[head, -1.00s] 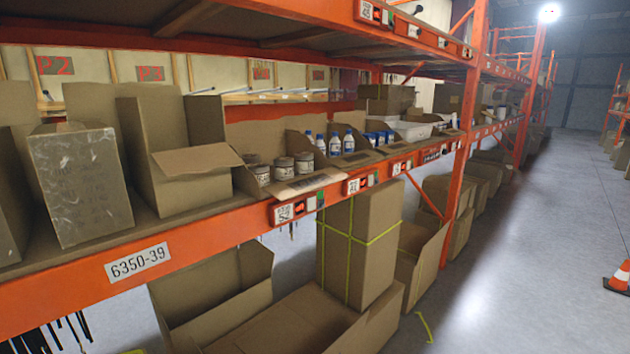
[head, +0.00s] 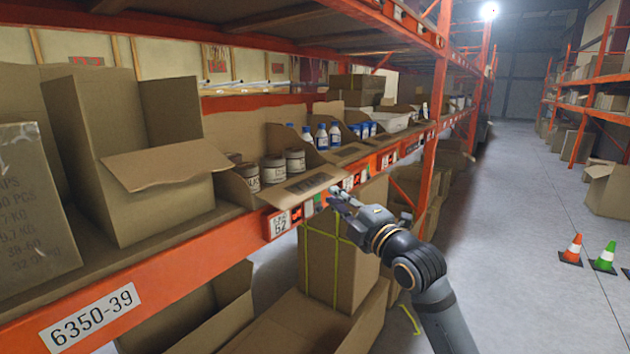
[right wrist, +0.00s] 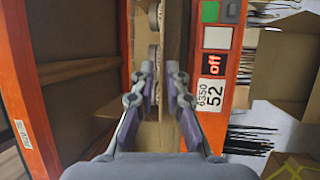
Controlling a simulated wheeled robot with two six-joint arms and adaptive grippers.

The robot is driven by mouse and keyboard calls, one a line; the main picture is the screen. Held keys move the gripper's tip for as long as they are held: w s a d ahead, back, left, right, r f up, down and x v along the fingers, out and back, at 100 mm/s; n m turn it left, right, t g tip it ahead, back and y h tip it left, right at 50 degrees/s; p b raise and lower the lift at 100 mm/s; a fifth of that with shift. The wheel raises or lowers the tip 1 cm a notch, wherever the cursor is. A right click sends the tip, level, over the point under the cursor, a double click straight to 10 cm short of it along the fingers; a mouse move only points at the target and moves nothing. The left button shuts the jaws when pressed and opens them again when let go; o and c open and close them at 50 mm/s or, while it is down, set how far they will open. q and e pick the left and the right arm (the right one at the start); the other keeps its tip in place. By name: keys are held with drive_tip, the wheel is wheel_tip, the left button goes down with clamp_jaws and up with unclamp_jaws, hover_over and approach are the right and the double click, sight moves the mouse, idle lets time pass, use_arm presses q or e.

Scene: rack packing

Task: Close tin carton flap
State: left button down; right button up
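The tin carton (head: 236,188) sits on the orange shelf with several grey tins (head: 273,168) in it. Its front flap (head: 305,184) is folded down and outward over the shelf edge, with a printed label on it. My right gripper (head: 338,196) is just right of the flap's outer end, in front of the shelf beam. In the right wrist view, the right gripper (right wrist: 160,72) has its fingers apart, with brown cardboard between and beyond them. I cannot tell whether they touch the flap. My left gripper is not in view.
A larger open carton (head: 125,160) stands left of the tin carton, its flap sticking out. Blue-capped bottles (head: 322,138) stand in a carton to the right. The orange beam (head: 170,265) runs below. A strapped box (head: 335,265) stands underneath. The aisle floor at right is clear up to the cones (head: 572,250).

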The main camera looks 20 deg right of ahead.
sight(312, 180)
drive_tip(key=p+x, duration=0.1)
drive_tip(key=x, duration=0.3)
drive_tip(key=p+x, duration=0.2)
drive_tip(key=x, duration=0.3)
drive_tip(key=shift+s+a, duration=0.15)
drive_tip(key=shift+a, duration=0.1)
drive_tip(key=shift+w+r+p, duration=0.1)
drive_tip(key=shift+w+p, duration=0.25)
drive_tip(key=shift+w, duration=0.3)
drive_tip(key=shift+a, duration=0.1)
clamp_jaws()
